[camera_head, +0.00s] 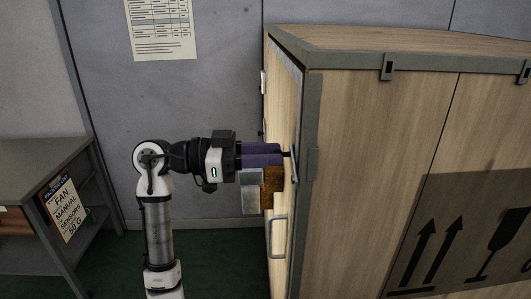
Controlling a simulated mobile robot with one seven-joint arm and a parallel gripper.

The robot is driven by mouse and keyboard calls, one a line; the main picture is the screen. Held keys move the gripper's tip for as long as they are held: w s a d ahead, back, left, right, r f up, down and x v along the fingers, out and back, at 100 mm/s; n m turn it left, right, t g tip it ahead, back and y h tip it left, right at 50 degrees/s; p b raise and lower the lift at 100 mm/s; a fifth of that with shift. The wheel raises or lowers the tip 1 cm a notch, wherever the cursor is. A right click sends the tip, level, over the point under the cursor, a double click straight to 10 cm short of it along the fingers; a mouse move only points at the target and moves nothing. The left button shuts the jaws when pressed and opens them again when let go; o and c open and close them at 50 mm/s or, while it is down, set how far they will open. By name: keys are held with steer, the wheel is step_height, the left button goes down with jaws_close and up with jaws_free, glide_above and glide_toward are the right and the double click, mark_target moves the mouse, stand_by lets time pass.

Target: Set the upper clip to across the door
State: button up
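The door is the narrow pale wooden face (285,105) on the left side of the big wooden cabinet, seen at a steep angle. My gripper (284,154) reaches it from the left, its purple fingers level and one just above the other. A small dark piece (288,154) shows at the fingertips, beside a thin grey bar (294,167) at the door's right edge. This may be the upper clip; its setting is not clear. I cannot tell whether the fingers are closed on it. A grey handle (277,238) is lower on the door.
A brown block (272,181) and a pale grey plate (251,194) sit just below my fingers. The cabinet's grey frame (309,150) stands right of the door. A grey shelf table (40,160) with a sign (66,209) is at left. Green floor is open between.

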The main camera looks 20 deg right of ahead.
jaws_close()
steer(key=shift+w+f+n, duration=0.1)
steer(key=shift+f+n, duration=0.4)
steer(key=shift+n, duration=0.55)
steer(key=shift+w+f+n, duration=0.1)
steer(key=shift+f+n, duration=0.4)
steer(key=shift+n, duration=0.55)
steer(key=shift+o, duration=1.5)
jaws_free()
steer(key=b+v, duration=0.4)
steer(key=v, duration=0.9)
steer(key=shift+a, duration=0.35)
steer(key=shift+w, duration=0.1)
